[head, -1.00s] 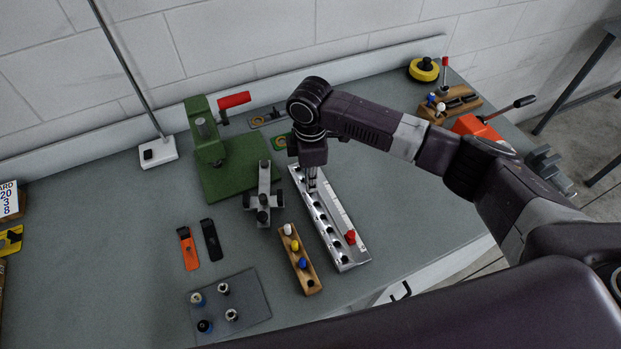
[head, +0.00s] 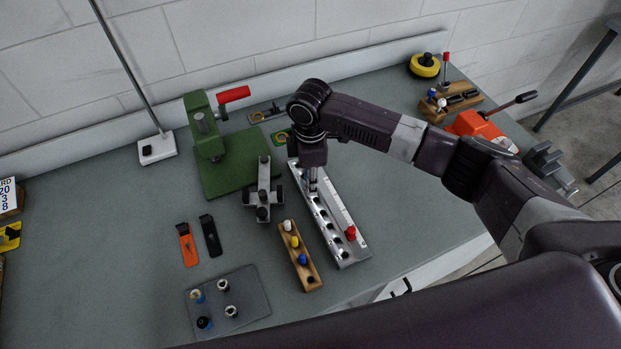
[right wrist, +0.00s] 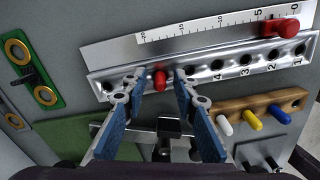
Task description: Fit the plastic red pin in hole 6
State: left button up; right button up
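The plastic red pin (right wrist: 160,79) stands in a hole of the metal rail (head: 349,262). Counting from the visible labels 1 to 4 in the right wrist view, this is hole 6; its own label is hidden. My right gripper (right wrist: 157,84) has its blue fingers spread on either side of the pin, with gaps to it. In the head view the gripper (head: 313,183) points down at the rail's far part, and the pin is hidden there. The wooden rack (head: 290,264) holds a white, a yellow and a blue pin, with one empty hole. My left gripper is out of view.
A red slider (head: 351,233) sits on the rail's scale. A grey clamp-like fixture (head: 264,190) and a green press (head: 235,165) stand left of the rail. A grey plate (head: 252,290) with several pegs lies near the front.

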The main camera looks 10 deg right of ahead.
jog(key=shift+r, duration=0.2)
notch_tip(320, 180, up, 12)
jog(key=shift+f, duration=0.15)
dwell(0.4)
